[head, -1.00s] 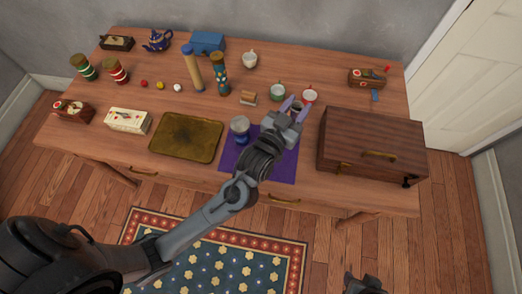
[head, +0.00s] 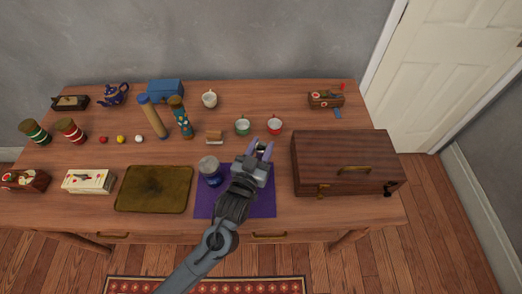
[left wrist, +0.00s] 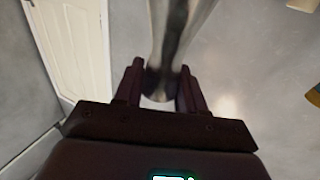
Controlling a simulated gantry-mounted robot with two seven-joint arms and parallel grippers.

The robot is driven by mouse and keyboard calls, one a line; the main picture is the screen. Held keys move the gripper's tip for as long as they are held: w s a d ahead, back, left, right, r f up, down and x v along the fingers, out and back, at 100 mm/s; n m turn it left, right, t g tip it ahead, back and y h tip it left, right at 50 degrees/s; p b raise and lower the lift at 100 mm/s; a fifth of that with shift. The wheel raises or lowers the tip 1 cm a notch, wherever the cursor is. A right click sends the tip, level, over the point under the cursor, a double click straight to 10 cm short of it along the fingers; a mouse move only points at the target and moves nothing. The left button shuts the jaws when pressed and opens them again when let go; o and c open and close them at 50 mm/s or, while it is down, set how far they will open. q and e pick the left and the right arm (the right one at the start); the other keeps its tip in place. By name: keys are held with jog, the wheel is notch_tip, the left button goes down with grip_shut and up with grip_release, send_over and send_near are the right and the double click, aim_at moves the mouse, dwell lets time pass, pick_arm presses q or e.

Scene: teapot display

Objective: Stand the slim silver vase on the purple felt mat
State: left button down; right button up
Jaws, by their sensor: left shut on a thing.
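The slim silver vase (left wrist: 178,28) shows in the left wrist view, its body between the two fingers and running out of the top of the picture. My left gripper (head: 260,152) is shut on it; in the head view the vase is mostly hidden by the gripper. The gripper is over the back right part of the purple felt mat (head: 265,205), with its fingertips near the mat's back edge. I cannot tell its height above the mat. My right gripper is out of view.
A blue and silver jar (head: 211,171) stands at the mat's left side. A wooden chest (head: 345,160) is close on the right. A red cup (head: 274,126) and a green cup (head: 242,127) stand behind. A brass tray (head: 154,189) lies to the left.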

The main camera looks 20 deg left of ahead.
pick_arm(q)
jog(key=shift+f, duration=0.25)
jog(key=c, duration=0.7)
grip_release()
jog(key=shift+f, duration=0.2)
jog(key=shift+o, duration=0.2)
jog(key=shift+r, duration=0.15)
